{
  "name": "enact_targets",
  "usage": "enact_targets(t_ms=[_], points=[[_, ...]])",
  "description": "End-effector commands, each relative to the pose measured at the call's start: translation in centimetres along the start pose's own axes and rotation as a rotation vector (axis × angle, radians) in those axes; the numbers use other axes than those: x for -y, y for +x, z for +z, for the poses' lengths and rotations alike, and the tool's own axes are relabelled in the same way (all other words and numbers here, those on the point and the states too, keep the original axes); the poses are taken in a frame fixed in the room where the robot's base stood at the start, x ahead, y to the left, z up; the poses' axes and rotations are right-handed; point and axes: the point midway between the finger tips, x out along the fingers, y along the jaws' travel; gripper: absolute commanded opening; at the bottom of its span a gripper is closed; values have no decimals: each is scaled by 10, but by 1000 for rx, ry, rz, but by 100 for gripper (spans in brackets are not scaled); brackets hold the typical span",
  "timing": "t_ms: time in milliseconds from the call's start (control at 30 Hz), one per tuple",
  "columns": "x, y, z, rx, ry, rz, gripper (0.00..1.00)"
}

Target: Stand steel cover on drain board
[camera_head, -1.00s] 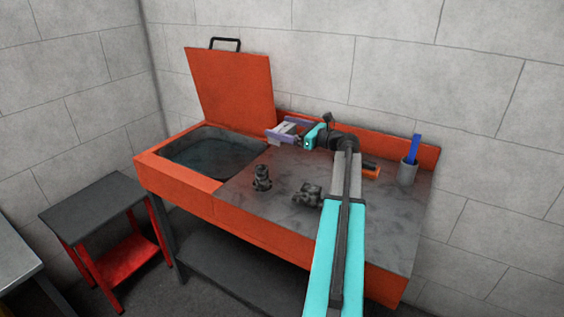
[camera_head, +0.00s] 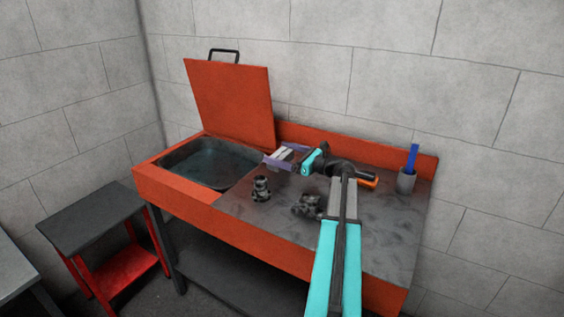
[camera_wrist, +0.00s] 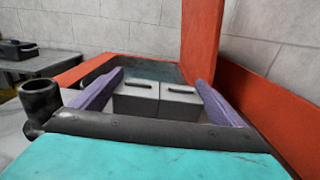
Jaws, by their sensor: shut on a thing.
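My gripper (camera_head: 285,154) is over the back of the grey drain board (camera_head: 375,228), near the basin's right side. In the wrist view my gripper (camera_wrist: 158,100) has purple sides, with two grey slotted blocks meeting at a seam between them. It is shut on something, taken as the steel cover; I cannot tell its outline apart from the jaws. Its underside is hidden, so I cannot tell whether it touches the board.
A dark stepped part (camera_head: 261,188) stands on the board, and another dark part (camera_head: 307,205) is beside my arm. The orange lid (camera_head: 230,100) stands open behind the basin (camera_head: 208,163). A grey cup with a blue tool (camera_head: 407,180) is at right. The front right board is clear.

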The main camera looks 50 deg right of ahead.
Motion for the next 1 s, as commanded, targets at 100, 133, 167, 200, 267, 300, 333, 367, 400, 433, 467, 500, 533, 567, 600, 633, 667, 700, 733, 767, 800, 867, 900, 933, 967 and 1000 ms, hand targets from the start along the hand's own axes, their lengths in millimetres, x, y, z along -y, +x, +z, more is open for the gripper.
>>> enact_targets(t_ms=[100,133,167,200,267,300,333,367,400,433,467,500,533,567,600,633,667,700,733,767,800,867,900,933,967,1000], points=[[0,0,-2,1,1,0,59],[0,0,-4,1,1,0,59],[0,0,-6,1,2,1,59],[0,0,-9,1,2,1,59],[0,0,-15,1,2,1,59],[0,1,-20,1,1,1,59],[0,1,-23,1,2,1,59],[0,1,-26,1,2,1,59],[0,1,-30,1,2,1,59],[0,1,-32,1,1,1,59],[0,1,-33,1,1,1,59],[-1,1,-35,1,0,1,59],[-1,1,-36,1,0,1,59],[-1,1,-36,1,0,1,59],[-1,1,-36,1,-1,1,59],[-1,1,-36,1,-1,1,59],[-1,1,-36,2,-1,1,59],[-1,1,-36,2,-1,2,59],[-1,1,-36,2,-1,2,59],[-1,1,-36,2,-1,2,59],[-1,1,-36,2,0,2,59],[-1,1,-37,1,0,2,59],[-1,1,-38,1,0,2,59],[-1,1,-39,1,0,2,59],[-1,1,-39,1,0,2,59],[-1,1,-40,0,0,2,100]])
